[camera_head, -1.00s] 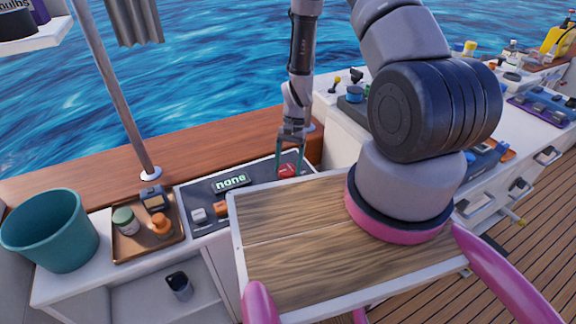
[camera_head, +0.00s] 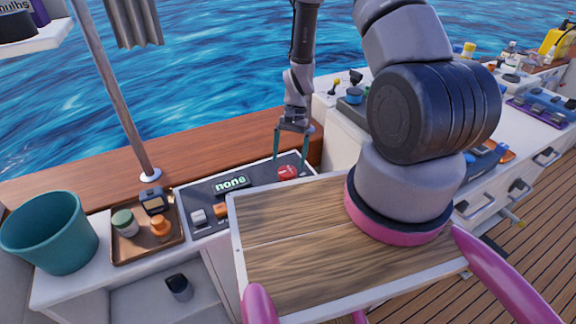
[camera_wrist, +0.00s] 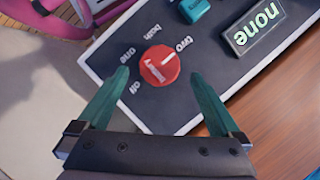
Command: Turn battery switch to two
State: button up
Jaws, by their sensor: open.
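The battery switch is a round red knob (camera_head: 287,172) on a dark panel (camera_head: 205,188), beyond the wooden board. In the wrist view the knob (camera_wrist: 159,66) has a white mark on top and the words off, one, both and two around it. I cannot tell for sure which word the mark points to. A display (camera_head: 231,183) on the panel reads "none"; it also shows in the wrist view (camera_wrist: 252,28). My gripper (camera_head: 290,161) is open above the knob, its two green fingers apart on either side and holding nothing.
A white switch (camera_head: 198,216) and an orange switch (camera_head: 221,210) sit on the same panel. A brown tray (camera_head: 133,255) with small jars and a teal bucket (camera_head: 50,235) stand to the left. The wooden board (camera_head: 300,225) lies in front of the panel.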

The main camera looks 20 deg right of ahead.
jog(key=v, duration=0.6)
jog(key=shift+r, duration=0.4)
jog(key=shift+w+d, duration=0.1)
jog(key=shift+w, duration=0.05)
